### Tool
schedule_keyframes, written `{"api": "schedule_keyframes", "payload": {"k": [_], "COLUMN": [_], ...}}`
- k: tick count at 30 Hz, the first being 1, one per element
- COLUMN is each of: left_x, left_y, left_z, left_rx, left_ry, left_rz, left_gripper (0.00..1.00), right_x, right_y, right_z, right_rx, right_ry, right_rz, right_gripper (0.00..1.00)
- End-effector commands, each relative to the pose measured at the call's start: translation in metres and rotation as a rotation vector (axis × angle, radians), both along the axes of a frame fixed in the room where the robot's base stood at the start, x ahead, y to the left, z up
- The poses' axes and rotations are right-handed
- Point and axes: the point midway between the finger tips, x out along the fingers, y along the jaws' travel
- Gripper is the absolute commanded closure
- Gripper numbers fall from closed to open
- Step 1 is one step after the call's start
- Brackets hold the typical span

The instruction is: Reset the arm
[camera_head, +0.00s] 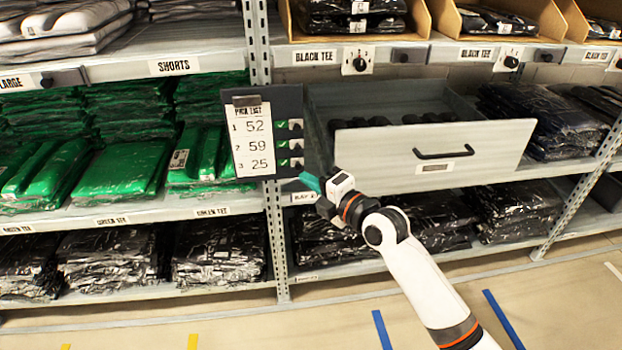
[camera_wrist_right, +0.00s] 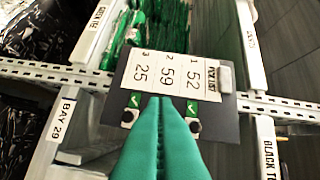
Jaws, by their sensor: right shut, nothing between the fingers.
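My right arm (camera_head: 418,268) reaches in from the lower right. Its gripper (camera_head: 309,181) has green fingers and is near the lower right corner of the pick list board (camera_head: 290,105). In the right wrist view the gripper (camera_wrist_right: 162,100) is shut and empty, its fingertips pointing at the board (camera_wrist_right: 222,122). The board's paper (camera_head: 252,139) reads 52, 59 and 25. Beside each number is a green check and a dark knob. In the wrist view the fingers hide the middle check and knob. I cannot tell whether the fingers touch the board. My left gripper is not in view.
A drawer (camera_head: 430,155) stands open right of the board, with dark items inside. A metal post (camera_head: 272,225) runs below the board. Green shirt packs (camera_head: 122,170) fill the left shelf; black packs (camera_head: 218,250) lie lower. The floor (camera_head: 240,322) in front looks clear apart from coloured tape.

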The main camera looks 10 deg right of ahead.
Motion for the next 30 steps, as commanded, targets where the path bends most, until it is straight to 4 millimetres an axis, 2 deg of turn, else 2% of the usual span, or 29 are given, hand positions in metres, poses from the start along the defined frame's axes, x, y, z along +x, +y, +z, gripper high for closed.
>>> {"api": "schedule_keyframes", "payload": {"k": [13, 17, 20, 24, 27, 30], "left_x": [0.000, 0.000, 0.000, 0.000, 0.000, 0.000], "left_y": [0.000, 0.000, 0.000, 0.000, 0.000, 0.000], "left_z": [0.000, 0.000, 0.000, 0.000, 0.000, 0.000], "left_rx": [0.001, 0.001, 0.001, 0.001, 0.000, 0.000], "left_ry": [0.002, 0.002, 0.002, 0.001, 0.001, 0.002], "left_rz": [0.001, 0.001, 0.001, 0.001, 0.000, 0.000], "left_gripper": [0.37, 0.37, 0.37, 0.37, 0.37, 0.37], "right_x": [-0.001, -0.017, -0.046, -0.104, -0.146, -0.180], "right_y": [0.000, 0.002, 0.003, -0.006, -0.020, -0.033], "right_z": [-0.002, -0.020, -0.050, -0.098, -0.124, -0.142], "right_rx": [0.003, 0.064, 0.182, 0.417, 0.595, 0.746], "right_ry": [0.006, 0.098, 0.269, 0.583, 0.782, 0.920], "right_rz": [-0.001, -0.009, -0.045, -0.181, -0.328, -0.474], "right_gripper": [1.00, 1.00, 1.00, 1.00, 1.00, 1.00]}}
